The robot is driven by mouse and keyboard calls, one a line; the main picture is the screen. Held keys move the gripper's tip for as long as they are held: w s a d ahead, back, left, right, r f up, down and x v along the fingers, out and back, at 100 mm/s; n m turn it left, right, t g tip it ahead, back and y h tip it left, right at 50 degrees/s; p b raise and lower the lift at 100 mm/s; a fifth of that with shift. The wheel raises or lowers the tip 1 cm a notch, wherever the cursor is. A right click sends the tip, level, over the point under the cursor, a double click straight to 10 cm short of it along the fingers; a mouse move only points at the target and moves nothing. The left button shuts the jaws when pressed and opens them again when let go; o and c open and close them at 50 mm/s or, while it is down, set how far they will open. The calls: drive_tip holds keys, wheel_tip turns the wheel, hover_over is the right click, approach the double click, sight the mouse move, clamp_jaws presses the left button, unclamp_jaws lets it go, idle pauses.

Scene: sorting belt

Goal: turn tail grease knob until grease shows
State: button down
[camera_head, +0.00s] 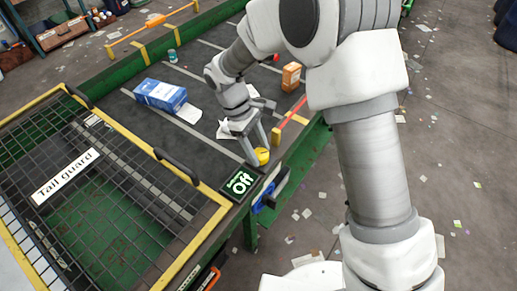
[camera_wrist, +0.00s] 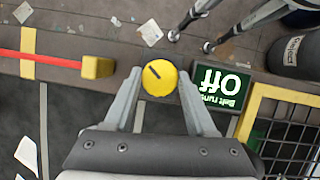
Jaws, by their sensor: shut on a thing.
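The yellow round knob (camera_wrist: 160,79) sits on the belt's side rail, with a dark pointer mark on its face pointing up and left in the wrist view. It also shows in the head view (camera_head: 262,156), partly covered by a finger. My gripper (camera_wrist: 160,76) is shut on the knob, one finger on each side of it; in the head view my gripper (camera_head: 257,152) reaches down to the rail. I see no grease around the knob in either view.
A green "Off" sign (camera_head: 240,183) stands close by the knob. The yellow-framed tail guard (camera_head: 165,262) lies left of it. A red bar (camera_head: 293,111) runs along the rail. A blue box (camera_head: 160,95) and an orange box (camera_head: 291,76) are on the belt.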

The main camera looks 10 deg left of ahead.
drive_tip(key=shift+w+m+g, duration=0.1)
drive_tip(key=shift+m+g, duration=0.2)
drive_tip(key=shift+m, duration=0.6)
drive_tip(key=shift+c, duration=1.1)
unclamp_jaws()
drive_tip(key=shift+r, duration=0.15)
drive_tip(key=v, duration=1.7)
drive_tip(key=shift+d+r+y, duration=0.15)
drive_tip(key=shift+r+y, duration=0.05)
drive_tip(key=shift+y, duration=0.1)
